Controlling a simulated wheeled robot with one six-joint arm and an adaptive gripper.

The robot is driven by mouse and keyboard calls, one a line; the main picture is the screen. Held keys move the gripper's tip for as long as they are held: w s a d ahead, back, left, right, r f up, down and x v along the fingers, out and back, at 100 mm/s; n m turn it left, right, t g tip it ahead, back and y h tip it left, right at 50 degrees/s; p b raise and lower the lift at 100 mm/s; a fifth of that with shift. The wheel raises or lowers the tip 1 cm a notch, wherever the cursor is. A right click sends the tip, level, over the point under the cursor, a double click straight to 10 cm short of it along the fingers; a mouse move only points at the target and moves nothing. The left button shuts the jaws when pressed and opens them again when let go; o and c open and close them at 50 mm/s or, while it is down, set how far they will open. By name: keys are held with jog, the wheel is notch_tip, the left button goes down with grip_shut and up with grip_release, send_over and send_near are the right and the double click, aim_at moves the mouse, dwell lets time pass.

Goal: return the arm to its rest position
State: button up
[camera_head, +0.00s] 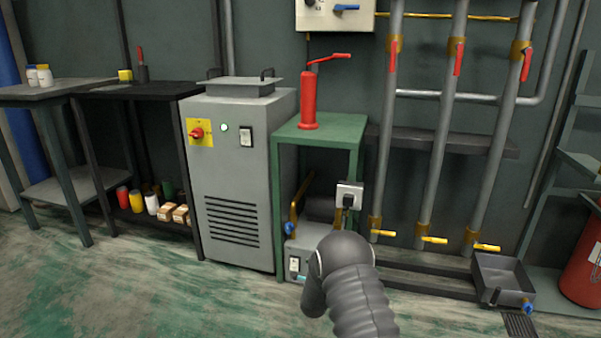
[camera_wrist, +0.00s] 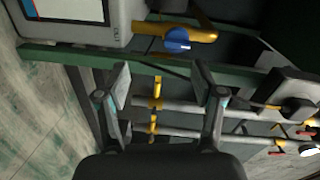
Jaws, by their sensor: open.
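In the wrist view my gripper (camera_wrist: 160,95) is open, its two fingers spread wide with nothing between them. Behind the gap lie the green stand's rail (camera_wrist: 150,64), grey pipes and yellow valve handles (camera_wrist: 157,88). A brass fitting with a blue knob (camera_wrist: 178,40) lies beyond the fingers and apart from them. In the head view my grey arm rises at the bottom middle, in front of the green stand (camera_head: 281,190). My gripper is hidden there behind my own arm.
A grey cabinet (camera_head: 237,180) with a red switch stands left of the stand. A red hand pump (camera_head: 308,100) is on the stand's top. A black plug sits in a white socket (camera_head: 350,194). Pipes (camera_head: 438,150) and a metal tray (camera_head: 503,280) are right. Floor at front left is clear.

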jog(key=s+a+f+n+g+y, duration=0.3)
jog(key=s+f+n+g, duration=0.25)
jog(key=f, duration=0.45)
jog(key=s+a+r+n+g+y+p, duration=0.1)
jog(key=s+r+n+g, duration=0.15)
jog(key=s, duration=0.25)
jog(key=s+a+r+n+g+y, duration=0.2)
jog(key=s+n, duration=0.2)
jog(key=s, duration=0.1)
jog(key=s+d+r+n+p, duration=0.2)
jog(key=s+d+r+p, duration=0.1)
jog(key=s+r, duration=1)
jog(key=s+d+r+n+p, duration=0.3)
jog(key=s+r, duration=1)
jog(key=r, duration=0.4)
jog(key=s+d+r+n+h+p, duration=0.1)
jog(key=s+d+r+n+p, duration=0.1)
jog(key=s+r, duration=1.1)
notch_tip(320, 180, up, 3)
jog(key=shift+d+n+g+p, duration=0.3)
jog(key=shift+d+n+p, duration=0.1)
jog(key=shift+d+p, duration=0.45)
jog(key=shift+s, duration=0.1)
